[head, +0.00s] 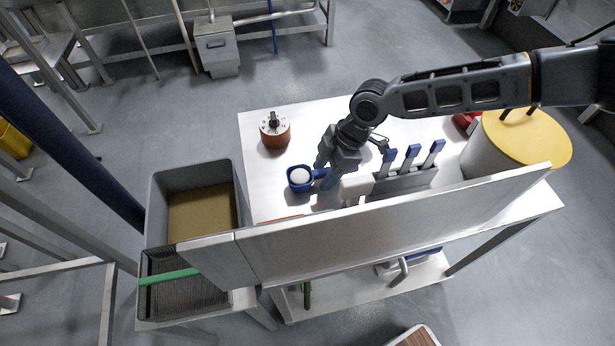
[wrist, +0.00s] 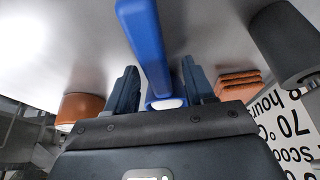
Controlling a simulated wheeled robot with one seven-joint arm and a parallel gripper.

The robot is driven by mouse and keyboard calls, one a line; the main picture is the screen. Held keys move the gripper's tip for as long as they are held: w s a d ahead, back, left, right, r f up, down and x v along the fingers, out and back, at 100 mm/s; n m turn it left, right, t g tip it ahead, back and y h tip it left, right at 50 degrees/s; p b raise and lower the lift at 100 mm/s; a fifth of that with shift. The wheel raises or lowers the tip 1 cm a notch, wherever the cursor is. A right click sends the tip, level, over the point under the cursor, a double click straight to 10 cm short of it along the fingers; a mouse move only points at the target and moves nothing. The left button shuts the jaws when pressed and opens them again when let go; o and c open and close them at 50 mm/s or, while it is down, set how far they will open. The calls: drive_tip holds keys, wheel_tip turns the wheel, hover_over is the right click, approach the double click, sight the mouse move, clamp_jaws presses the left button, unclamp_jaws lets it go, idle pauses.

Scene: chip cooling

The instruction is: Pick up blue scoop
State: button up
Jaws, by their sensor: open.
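The blue scoop (head: 299,186) sits on the white table in the head view, with something white in its bowl. Its handle points right, toward my gripper (head: 326,174). In the wrist view the blue scoop's handle (wrist: 150,45) runs from the top edge down to between the two fingers of my gripper (wrist: 160,82). The fingers stand apart on either side of it, with a visible gap on each side. My gripper is open and holds nothing. Part of the scoop is hidden by the gripper body in the wrist view.
An orange-brown round timer (head: 274,132) stands behind the scoop. Blue-handled tools stand in a grey holder (head: 408,180) to the right, near a yellow-lidded bin (head: 490,150). A raised panel (head: 380,228) lines the table's near edge. A grey fryer basin (head: 157,205) is at left.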

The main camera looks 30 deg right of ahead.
clamp_jaws()
idle(0.5)
